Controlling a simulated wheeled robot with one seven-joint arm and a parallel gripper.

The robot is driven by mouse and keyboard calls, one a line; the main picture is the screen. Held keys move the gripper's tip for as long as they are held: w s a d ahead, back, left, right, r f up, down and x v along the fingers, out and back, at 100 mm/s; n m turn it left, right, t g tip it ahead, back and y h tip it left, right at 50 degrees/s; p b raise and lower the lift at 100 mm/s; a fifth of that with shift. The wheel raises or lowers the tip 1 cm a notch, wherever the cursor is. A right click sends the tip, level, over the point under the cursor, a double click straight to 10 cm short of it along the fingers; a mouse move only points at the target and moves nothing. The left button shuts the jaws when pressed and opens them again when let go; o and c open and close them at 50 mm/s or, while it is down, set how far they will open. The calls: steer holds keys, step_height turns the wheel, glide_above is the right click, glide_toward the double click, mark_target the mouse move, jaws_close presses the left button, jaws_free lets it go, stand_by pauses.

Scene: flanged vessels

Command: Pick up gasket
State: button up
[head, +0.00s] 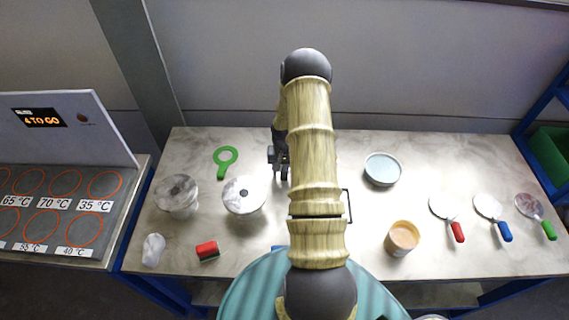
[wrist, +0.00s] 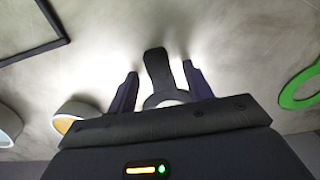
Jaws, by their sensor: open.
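A dark ring with a flat tab, which looks like a gasket (wrist: 156,68), lies on the table in the wrist view. Its tab points away from my gripper and its ring is partly hidden by the gripper body. My gripper (wrist: 160,76) is open, with one finger on each side of the tab and a gap to each. I cannot tell how far above the table the fingers are. In the head view my gripper (head: 279,164) is left of my arm, and the dark ring cannot be made out there. A green ring with a handle (head: 225,158) lies to the left; it also shows in the wrist view (wrist: 298,90).
A round dish (head: 382,169), a tan cup (head: 403,238) and several coloured-handled tools (head: 492,212) are at right. The back of the table is mostly clear.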

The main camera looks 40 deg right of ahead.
stand_by(0.4)
steer(key=c, duration=1.1)
steer(key=shift+r, duration=0.15)
step_height(320, 180, up, 10)
steer(key=b, duration=0.3)
